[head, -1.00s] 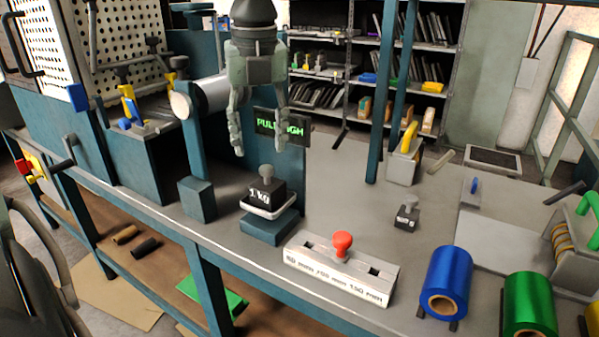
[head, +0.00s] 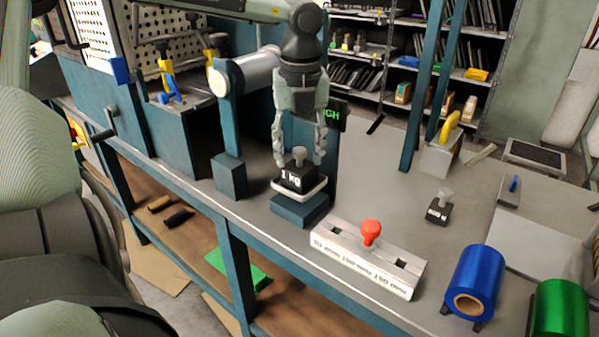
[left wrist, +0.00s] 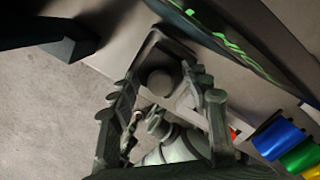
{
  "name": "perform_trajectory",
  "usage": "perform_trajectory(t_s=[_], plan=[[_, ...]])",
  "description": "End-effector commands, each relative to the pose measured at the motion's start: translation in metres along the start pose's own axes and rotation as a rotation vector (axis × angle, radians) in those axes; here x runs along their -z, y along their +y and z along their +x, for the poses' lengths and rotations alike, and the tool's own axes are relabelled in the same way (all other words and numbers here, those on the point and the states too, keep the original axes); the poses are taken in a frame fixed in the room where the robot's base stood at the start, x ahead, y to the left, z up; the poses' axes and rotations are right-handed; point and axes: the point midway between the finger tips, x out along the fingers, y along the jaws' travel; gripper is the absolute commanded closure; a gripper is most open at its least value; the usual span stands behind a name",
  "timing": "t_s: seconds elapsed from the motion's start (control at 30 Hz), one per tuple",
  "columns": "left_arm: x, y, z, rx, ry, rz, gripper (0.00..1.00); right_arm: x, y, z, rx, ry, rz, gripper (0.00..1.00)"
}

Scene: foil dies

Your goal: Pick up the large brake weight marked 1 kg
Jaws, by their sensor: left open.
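The large black brake weight (head: 292,180), marked 1 kg with a grey knob on top, stands upright on a white-rimmed pan (head: 305,192) over a blue block. My left gripper (head: 299,160) points down over it, open, with a finger on each side of the knob. In the left wrist view the round knob (left wrist: 160,82) shows between the spread fingers, with a gap on either side. I cannot tell whether a fingertip touches the weight. A smaller dark weight (head: 437,213) stands to the right on the bench; its marking is hard to read. My right gripper is not in view.
A dark display (head: 334,114) with green letters stands right behind the left gripper. A metal block with a red knob (head: 371,232) lies in front to the right. Blue (head: 476,277) and green (head: 562,308) foil rolls are at the lower right. Blue posts rise nearby.

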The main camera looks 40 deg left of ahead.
Motion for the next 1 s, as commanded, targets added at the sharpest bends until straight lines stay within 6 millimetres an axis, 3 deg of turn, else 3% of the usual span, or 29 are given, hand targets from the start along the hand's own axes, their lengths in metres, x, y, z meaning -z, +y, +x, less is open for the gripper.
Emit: perform_trajectory(t_s=[0.07, 0.4, 1.0], plan=[[0.0, 0.0, -0.0002, 0.0, 0.0, 0.0, 0.59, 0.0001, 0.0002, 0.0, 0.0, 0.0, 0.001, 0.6], [0.0, 0.0, -0.0005, 0.0, 0.0, 0.0, 1.0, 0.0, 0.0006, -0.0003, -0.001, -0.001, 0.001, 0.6], [-0.0017, -0.0009, -0.0063, 0.003, -0.004, 0.0, 1.0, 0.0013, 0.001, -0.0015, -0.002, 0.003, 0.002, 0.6]])
